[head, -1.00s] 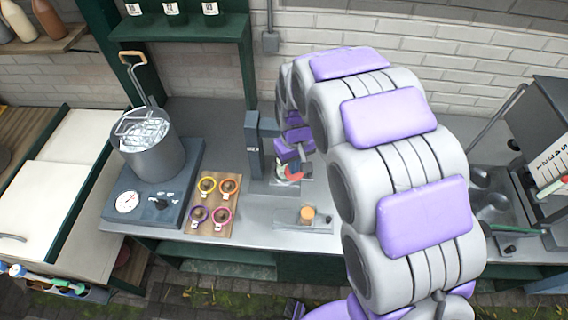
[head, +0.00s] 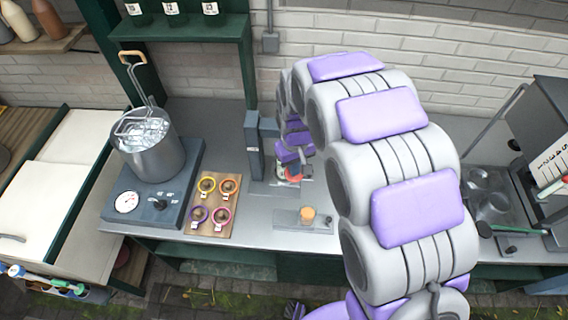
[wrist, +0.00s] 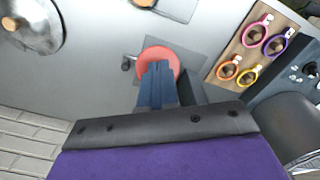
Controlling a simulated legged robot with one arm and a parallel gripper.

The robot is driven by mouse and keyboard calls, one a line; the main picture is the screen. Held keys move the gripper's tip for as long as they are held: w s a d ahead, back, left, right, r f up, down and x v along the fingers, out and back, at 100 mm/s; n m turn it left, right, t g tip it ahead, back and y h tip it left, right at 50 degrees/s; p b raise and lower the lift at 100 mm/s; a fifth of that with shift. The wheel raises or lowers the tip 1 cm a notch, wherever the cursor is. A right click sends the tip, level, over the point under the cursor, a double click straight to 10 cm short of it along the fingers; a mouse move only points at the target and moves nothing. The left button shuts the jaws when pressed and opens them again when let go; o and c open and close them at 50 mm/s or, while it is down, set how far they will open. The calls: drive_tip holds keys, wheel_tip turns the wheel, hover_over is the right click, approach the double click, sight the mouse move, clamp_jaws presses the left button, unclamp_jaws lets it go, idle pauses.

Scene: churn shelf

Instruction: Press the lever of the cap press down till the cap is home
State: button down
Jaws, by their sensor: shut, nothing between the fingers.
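The cap press has a dark upright post (head: 254,145) on the counter, left of my arm. At its foot a small pale jar with a red round top (head: 293,178) stands on the press base. In the wrist view the red round piece (wrist: 160,55) lies just beyond my fingertips. My gripper (wrist: 157,72) is shut and empty, its dark blue fingers together and overlapping the red piece's edge in view. I cannot tell whether they touch it. The lever is mostly hidden behind my gripper and arm.
A board with several coloured rings (head: 214,205) lies left of the press. A steel pot (head: 148,150) stands on a heater farther left. A small plate with an orange-brown stopper (head: 308,214) lies in front. Bare counter (head: 255,235) shows around it.

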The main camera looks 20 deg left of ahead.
drive_tip(key=shift+w+a+f, duration=0.1)
drive_tip(key=shift+w+f, duration=0.2)
drive_tip(key=shift+f, duration=0.45)
drive_tip(key=shift+w+f, duration=0.35)
drive_tip(key=shift+f, duration=0.4)
drive_tip(key=shift+f+b, duration=0.1)
drive_tip(key=shift+b, duration=0.2)
drive_tip(key=shift+w+a+f, duration=0.1)
drive_tip(key=shift+w+f, duration=0.05)
drive_tip(key=shift+f, duration=0.25)
idle(0.5)
